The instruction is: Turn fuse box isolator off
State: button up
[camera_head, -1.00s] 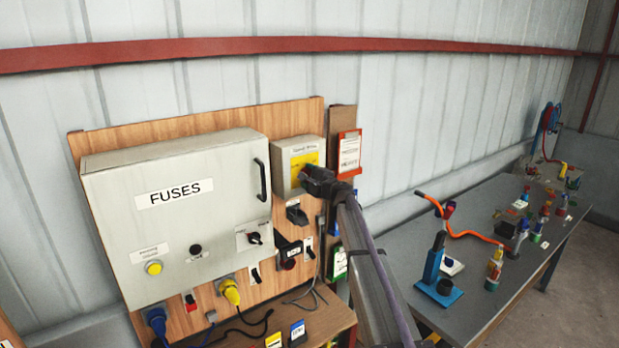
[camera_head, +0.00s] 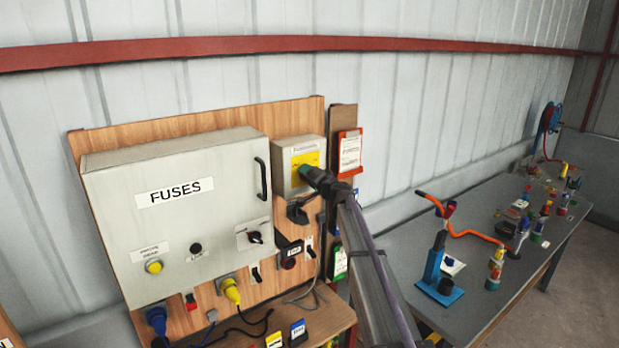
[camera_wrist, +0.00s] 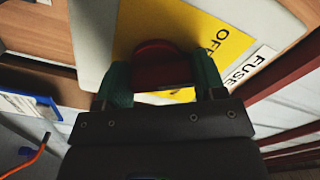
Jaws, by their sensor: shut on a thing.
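The fuse box isolator is a small light grey box (camera_head: 283,177) with a yellow plate (camera_head: 304,158), to the right of the large grey FUSES cabinet (camera_head: 180,218). In the wrist view its yellow plate (camera_wrist: 215,42) shows the letters "OF", with the rest cut off, and a label starting "FUSE". A red knob (camera_wrist: 158,66) stands out from the plate. My gripper (camera_wrist: 160,82) has its green fingers on both sides of the knob and is shut on it. In the head view, my gripper (camera_head: 316,177) is at the box's front and hides the knob.
A wooden board (camera_head: 100,160) carries the boxes, with sockets, cables and small switches below. A red-framed notice (camera_head: 350,153) hangs just right of the isolator. A grey workbench (camera_head: 400,250) at the right holds a blue stand (camera_head: 434,270) and several small parts.

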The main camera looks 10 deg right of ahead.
jog(key=shift+n, duration=1.2)
jog(key=o, duration=0.9)
jog(key=v, duration=1)
jog(key=shift+s+d, duration=0.2)
jog(key=shift+s, duration=0.15)
